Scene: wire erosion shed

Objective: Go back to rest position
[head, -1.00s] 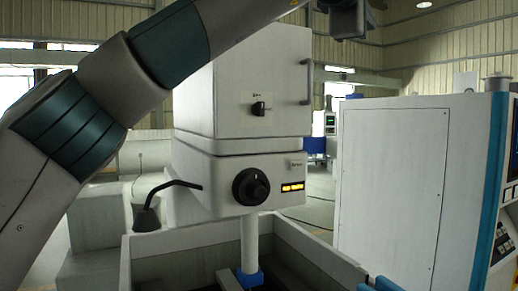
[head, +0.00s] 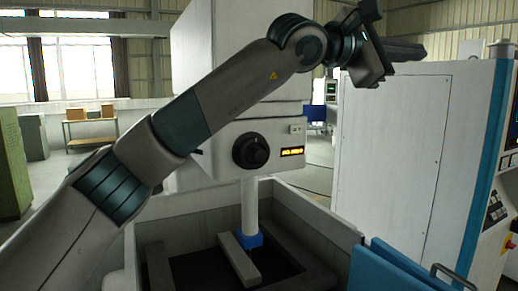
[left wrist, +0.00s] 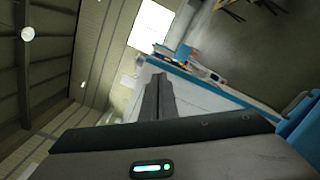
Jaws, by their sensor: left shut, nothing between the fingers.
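My left arm rises from the lower left of the head view and crosses in front of the white machine head. My left gripper (head: 418,51) is at the upper right, raised in front of the large white cabinet, with its fingers shut and empty. In the left wrist view its dark fingers (left wrist: 157,82) lie together with nothing between them. My right gripper is in neither view.
The white machine head (head: 232,180) with a black knob stands behind my arm, above an open tank (head: 190,221). A large white cabinet (head: 395,165) with a blue edge stands right. Blue panels (head: 395,270) stand at the lower right. A bench (head: 92,124) is far left.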

